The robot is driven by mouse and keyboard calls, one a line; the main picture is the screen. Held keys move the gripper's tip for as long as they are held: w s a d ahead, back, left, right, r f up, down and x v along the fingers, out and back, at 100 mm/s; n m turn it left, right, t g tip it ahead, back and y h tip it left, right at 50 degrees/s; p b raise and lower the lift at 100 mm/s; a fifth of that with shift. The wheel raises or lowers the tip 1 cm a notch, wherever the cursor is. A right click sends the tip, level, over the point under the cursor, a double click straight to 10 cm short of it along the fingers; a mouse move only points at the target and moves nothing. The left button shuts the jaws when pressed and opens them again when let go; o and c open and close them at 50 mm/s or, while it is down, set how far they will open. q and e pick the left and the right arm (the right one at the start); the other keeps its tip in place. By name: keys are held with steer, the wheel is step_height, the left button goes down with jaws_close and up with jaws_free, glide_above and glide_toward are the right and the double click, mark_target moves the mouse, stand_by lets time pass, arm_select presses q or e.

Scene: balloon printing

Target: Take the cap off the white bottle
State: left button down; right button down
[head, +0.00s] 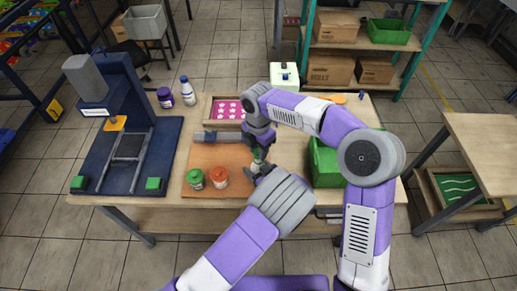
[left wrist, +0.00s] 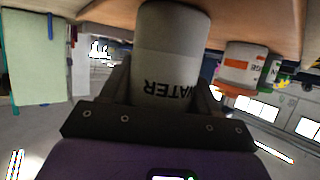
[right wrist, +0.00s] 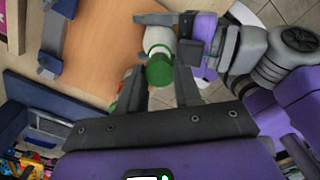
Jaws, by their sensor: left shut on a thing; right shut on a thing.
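The white bottle (left wrist: 168,45) is labelled "WATER" and is shut in my left gripper (head: 258,172), which clasps its body above the wooden board. In the right wrist view the bottle (right wrist: 158,38) lies beyond its green cap (right wrist: 160,73). My right gripper (head: 259,148) comes from above and is shut on the cap, with one finger on each side. The cap is in line with the bottle's mouth; I cannot tell whether it is still seated. In the head view, the grippers hide most of the bottle and cap.
A green-lidded jar (head: 194,179) and an orange-lidded jar (head: 219,177) stand on the board (head: 205,155) to the left. A blue press (head: 125,150) stands at far left, a green bin (head: 325,165) at right. A pink patterned tray (head: 228,109) lies behind.

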steer(key=shift+r, duration=1.9)
arm_select(q)
steer(key=shift+c, duration=0.8)
jaws_free()
